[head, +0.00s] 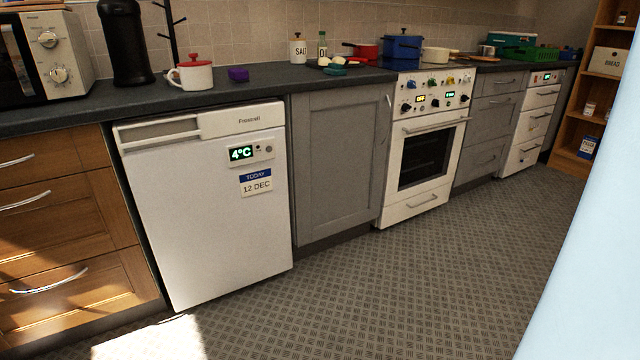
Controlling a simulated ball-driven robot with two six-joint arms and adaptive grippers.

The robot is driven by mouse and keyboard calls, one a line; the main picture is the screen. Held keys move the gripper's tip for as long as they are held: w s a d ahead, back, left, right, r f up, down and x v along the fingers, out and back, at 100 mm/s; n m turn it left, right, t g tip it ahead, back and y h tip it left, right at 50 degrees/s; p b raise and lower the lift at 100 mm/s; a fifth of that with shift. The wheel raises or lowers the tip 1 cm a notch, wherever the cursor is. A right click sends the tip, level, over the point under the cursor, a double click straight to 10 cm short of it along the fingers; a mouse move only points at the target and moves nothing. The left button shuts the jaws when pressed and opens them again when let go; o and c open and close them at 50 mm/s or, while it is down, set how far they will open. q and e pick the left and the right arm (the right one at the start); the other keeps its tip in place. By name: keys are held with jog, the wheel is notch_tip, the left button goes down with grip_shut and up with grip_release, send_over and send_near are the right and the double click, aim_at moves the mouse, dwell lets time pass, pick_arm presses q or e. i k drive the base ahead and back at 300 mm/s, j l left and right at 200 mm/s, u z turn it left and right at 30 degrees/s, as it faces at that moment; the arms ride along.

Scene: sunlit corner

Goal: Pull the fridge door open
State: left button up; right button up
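The fridge (208,220) is a white under-counter unit at the left of the head view, between wooden drawers and a grey cupboard. Its door is shut. A recessed grip (160,131) runs along the top left of the door. A green display on the door reads 4°C, and a label below it reads TODAY 12 DEC. Neither of my grippers is in view.
A dark worktop (262,92) runs above the fridge, with a white mug with a red lid (193,76) and a purple block (238,74) on it. A white oven (424,150) stands further right. The patterned floor (400,270) before the fridge is clear. A pale blue surface (590,250) blocks the right edge.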

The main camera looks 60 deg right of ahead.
aim_at(214, 211)
jog(key=z, duration=1.4)
jog(key=i+j+u, duration=0.3)
jog(key=i+j, duration=0.05)
jog(key=i, duration=0.05)
